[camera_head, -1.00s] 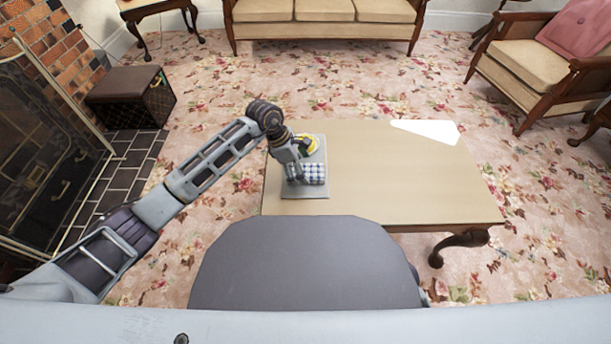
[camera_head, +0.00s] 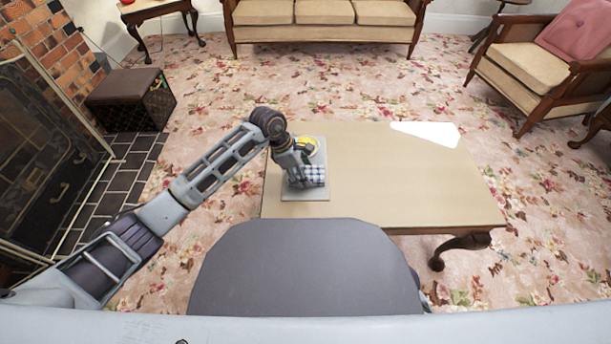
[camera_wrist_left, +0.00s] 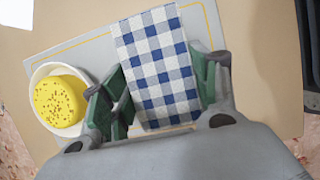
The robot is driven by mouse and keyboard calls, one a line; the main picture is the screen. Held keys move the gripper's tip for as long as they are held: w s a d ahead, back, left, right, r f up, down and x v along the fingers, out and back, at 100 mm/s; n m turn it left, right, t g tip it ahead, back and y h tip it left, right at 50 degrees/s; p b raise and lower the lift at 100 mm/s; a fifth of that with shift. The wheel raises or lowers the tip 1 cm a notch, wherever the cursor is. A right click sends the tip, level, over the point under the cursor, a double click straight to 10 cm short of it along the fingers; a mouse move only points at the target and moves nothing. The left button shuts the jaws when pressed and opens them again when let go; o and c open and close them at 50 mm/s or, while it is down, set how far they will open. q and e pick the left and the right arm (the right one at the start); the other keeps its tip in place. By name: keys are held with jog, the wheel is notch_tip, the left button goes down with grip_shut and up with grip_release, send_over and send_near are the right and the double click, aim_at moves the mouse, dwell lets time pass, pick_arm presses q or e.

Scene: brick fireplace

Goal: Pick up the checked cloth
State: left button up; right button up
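The blue-and-white checked cloth (camera_head: 316,174) lies folded on a grey board (camera_head: 308,195) at the left end of the table. In the left wrist view the cloth (camera_wrist_left: 158,65) fills the space between my fingers. My left gripper (camera_wrist_left: 160,95) is open, with one green-padded finger at each long side of the cloth. The left finger overlaps the cloth's edge in the picture; I cannot tell whether either finger touches it. In the head view the left gripper (camera_head: 298,181) covers the cloth's left part. My right gripper is not in view.
A yellow speckled sponge-like thing (camera_wrist_left: 60,101) sits in a white dish (camera_wrist_left: 38,74) left of the cloth in the wrist view. The table (camera_head: 400,185) is bare to the right, except for a white patch (camera_head: 428,132). A fireplace screen (camera_head: 45,165) stands at far left.

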pick_arm(q)
jog(key=c, duration=0.3)
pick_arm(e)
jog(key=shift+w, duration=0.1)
pick_arm(q)
jog(key=shift+r+p, duration=0.35)
jog(key=shift+r, duration=0.5)
notch_tip(320, 180, up, 8)
jog(key=p, duration=0.3)
jog(key=shift+r, duration=0.15)
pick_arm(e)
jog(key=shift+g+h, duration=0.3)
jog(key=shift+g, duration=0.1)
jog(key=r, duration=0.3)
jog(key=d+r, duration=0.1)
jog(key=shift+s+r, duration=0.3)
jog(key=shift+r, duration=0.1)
pick_arm(q)
jog(key=o, duration=0.4)
jog(key=c, duration=0.3)
